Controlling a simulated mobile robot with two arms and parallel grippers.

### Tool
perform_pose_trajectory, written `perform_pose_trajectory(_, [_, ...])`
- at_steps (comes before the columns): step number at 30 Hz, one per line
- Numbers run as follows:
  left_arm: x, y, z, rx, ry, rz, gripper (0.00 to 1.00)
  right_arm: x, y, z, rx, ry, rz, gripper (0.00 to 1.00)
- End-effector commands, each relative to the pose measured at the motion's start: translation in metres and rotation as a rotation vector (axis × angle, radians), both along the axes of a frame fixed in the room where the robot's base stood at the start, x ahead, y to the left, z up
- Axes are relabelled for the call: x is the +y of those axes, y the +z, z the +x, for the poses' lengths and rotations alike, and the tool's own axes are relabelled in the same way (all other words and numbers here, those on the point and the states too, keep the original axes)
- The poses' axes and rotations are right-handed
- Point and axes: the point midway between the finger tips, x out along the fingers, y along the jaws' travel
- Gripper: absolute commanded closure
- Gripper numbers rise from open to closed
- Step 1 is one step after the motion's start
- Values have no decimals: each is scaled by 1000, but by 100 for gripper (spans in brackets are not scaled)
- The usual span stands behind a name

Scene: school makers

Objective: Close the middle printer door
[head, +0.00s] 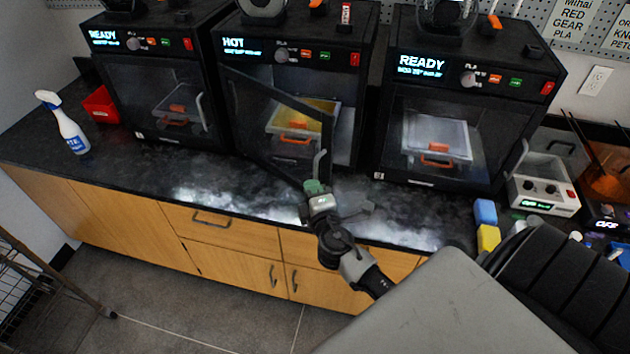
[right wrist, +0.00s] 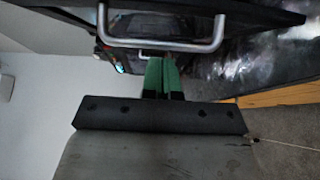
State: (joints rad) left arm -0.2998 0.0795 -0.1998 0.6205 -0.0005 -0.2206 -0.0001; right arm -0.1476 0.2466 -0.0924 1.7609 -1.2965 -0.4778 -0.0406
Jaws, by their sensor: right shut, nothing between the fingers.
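The middle printer (head: 350,110) stands on the black counter and its display reads HOT. Its dark-framed glass door (head: 275,125) is hinged at the left and swung open toward me. The door's silver handle (head: 319,164) is at its free edge; in the right wrist view the handle (right wrist: 160,45) spans the top, just beyond the fingers. My right gripper (head: 315,187) is shut and empty, its green fingertips right by the lower end of the handle. I cannot tell whether they touch. The green fingers also show in the right wrist view (right wrist: 161,75). My left gripper is out of view.
Closed printers stand at left (head: 165,85) and right (head: 460,105), both reading READY. An orange-handled tray (head: 300,118) sits inside the middle printer.

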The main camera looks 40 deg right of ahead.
Motion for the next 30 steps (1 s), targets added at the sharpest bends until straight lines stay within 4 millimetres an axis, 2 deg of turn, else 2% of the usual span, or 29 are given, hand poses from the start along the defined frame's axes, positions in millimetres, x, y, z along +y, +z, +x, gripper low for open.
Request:
perform_pose_trajectory(4, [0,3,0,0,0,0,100,-8,0,4,1,1,0,100])
perform_pose_trajectory(17, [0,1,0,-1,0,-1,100,-14,-2,5,2,9,-1,100])
perform_pose_trajectory(20, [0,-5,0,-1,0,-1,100,-30,-5,7,2,42,-6,100])
perform_pose_trajectory(30, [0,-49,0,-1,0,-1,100,-117,-9,29,2,266,-9,100])
